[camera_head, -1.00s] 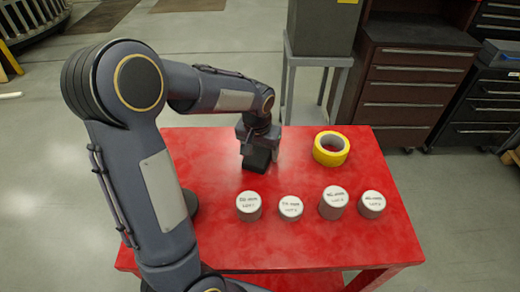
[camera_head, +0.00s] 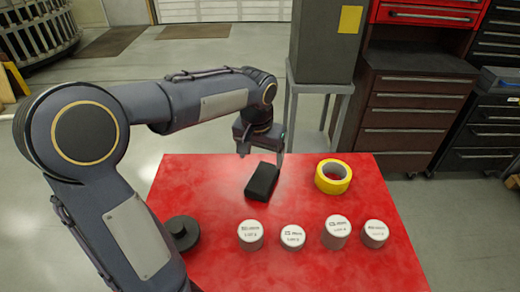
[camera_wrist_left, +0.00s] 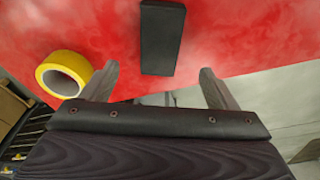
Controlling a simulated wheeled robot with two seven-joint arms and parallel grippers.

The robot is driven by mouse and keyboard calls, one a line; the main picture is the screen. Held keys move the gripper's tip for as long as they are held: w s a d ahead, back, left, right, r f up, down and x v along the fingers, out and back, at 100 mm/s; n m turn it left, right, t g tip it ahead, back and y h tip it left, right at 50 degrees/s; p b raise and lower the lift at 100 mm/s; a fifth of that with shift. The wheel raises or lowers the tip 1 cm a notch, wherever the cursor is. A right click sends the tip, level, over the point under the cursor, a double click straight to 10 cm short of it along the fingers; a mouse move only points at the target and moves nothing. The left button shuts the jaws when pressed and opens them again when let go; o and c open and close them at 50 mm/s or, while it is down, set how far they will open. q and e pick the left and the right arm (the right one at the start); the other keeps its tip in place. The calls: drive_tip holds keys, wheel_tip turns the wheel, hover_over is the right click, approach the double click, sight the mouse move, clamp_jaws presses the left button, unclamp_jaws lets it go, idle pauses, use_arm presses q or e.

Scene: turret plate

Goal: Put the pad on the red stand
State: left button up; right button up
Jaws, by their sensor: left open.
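The pad, a black rectangular block (camera_head: 261,181), lies flat on the red stand (camera_head: 215,215), towards its far side. In the left wrist view the pad (camera_wrist_left: 162,38) lies on the red surface beyond the fingertips. My left gripper (camera_head: 262,148) is open and empty. It is just beyond and above the pad, apart from it. Its two fingers (camera_wrist_left: 160,78) show spread in the left wrist view, with a gap between them and the pad. My right gripper is not in view.
A yellow tape roll (camera_head: 333,177) lies right of the pad. Several white-topped cylinders, one here (camera_head: 251,234), stand in a row in front. A round black object (camera_head: 182,233) sits at the left. A grey cabinet (camera_head: 322,45) and brown drawers (camera_head: 415,105) stand behind.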

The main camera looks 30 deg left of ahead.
use_arm(q)
drive_tip(key=s+d+f+t+h, duration=0.1)
drive_tip(key=s+d+t+h, duration=0.1)
drive_tip(key=s, duration=0.8)
drive_tip(key=s+d+t+h, duration=0.1)
drive_tip(key=s+d, duration=0.4)
drive_tip(key=s, duration=0.5)
drive_tip(key=shift+d+f+t+h, duration=0.3)
drive_tip(key=shift+f+t+h, duration=0.1)
drive_tip(key=shift+h, duration=0.1)
drive_tip(key=shift+s, duration=0.1)
